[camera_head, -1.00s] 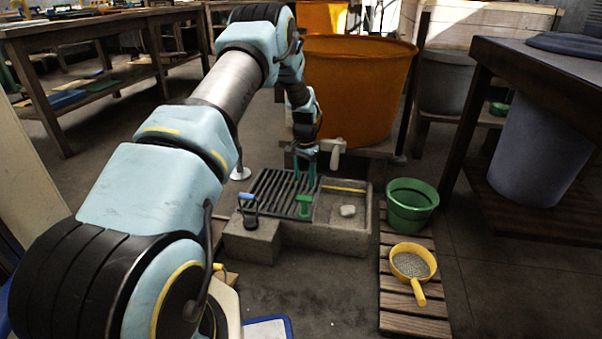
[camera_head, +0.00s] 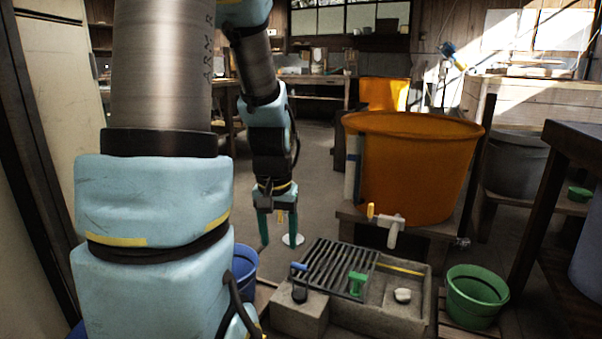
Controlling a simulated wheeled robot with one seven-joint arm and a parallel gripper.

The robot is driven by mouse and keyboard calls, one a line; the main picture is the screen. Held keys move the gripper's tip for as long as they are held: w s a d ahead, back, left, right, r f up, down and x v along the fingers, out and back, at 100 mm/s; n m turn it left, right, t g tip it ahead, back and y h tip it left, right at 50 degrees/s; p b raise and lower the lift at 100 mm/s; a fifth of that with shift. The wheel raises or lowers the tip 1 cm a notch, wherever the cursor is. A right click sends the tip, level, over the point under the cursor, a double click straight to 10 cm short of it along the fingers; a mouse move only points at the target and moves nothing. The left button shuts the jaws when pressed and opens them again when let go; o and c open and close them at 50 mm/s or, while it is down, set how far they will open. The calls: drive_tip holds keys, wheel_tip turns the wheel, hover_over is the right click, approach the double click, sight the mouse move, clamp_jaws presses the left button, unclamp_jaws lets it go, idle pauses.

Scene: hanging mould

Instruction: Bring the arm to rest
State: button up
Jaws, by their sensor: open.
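My arm rises at the left of the head view and bends down toward the middle. My gripper (camera_head: 273,238) hangs pointing down at its end, with two green fingers spread apart and nothing between them. It is in the air to the left of the slatted grate (camera_head: 335,265) and left of the orange tub (camera_head: 412,175). A white tap with a yellow handle (camera_head: 388,220) sticks out low on the tub's front, apart from the gripper.
A concrete basin (camera_head: 385,318) holds the grate, a green piece (camera_head: 357,282) and a pale lump (camera_head: 402,295). A blue-handled dark object (camera_head: 300,285) stands at its left. A green bucket (camera_head: 475,298) is at right, a blue bucket (camera_head: 243,263) at left. Floor behind the gripper looks clear.

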drive_tip(key=s+a+n, duration=0.1)
drive_tip(key=s+a, duration=0.1)
drive_tip(key=s, duration=0.3)
wheel_tip(320, 180, up, 39)
drive_tip(key=p, duration=3.8)
drive_tip(key=shift+f, duration=0.2)
